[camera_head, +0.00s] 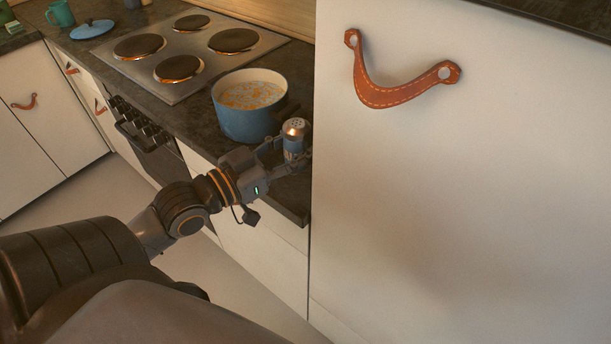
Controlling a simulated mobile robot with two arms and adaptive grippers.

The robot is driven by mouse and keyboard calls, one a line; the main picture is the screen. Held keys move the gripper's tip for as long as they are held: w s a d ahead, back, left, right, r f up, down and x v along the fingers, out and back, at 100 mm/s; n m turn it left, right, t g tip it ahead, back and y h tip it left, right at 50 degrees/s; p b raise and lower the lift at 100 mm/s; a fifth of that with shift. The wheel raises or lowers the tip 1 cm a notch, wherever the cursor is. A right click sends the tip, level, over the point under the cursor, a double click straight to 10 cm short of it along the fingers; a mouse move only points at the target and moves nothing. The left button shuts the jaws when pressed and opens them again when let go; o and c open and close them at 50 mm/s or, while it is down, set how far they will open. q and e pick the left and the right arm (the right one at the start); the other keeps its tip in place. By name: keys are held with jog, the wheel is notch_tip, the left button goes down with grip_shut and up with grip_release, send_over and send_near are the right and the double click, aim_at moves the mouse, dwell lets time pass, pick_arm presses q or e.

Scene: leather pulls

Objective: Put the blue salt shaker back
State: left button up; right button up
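The blue salt shaker (294,147) has a shiny metal cap with holes and stands upright at the right end of the dark counter, close to the tall white cabinet. My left gripper (288,152) reaches in from the left with its fingers on both sides of the shaker's body and appears shut on it. The fingers hide part of the body and its base, so I cannot tell whether it touches the counter. My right gripper is not in view.
A blue pot (247,121) with food in it stands just behind and left of the shaker. The stove (189,51) with several burners lies farther left, with a blue lid (92,29) beyond. The tall white cabinet (450,190) with a leather pull (390,94) blocks the right side.

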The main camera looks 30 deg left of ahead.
pick_arm(q)
jog(key=w+f, duration=0.1)
jog(key=f, duration=0.1)
jog(key=w+a+f, duration=0.1)
jog(key=w, duration=0.1)
jog(key=shift+w+f, duration=0.1)
jog(key=shift+f, duration=0.3)
jog(key=shift+w+f, duration=0.3)
jog(key=shift+f, duration=1.85)
jog(key=o, duration=1.3)
jog(key=shift+c, duration=0.2)
jog(key=shift+r, duration=0.15)
jog(key=shift+s+a, duration=0.2)
jog(key=shift+s, duration=0.3)
jog(key=v, duration=1.1)
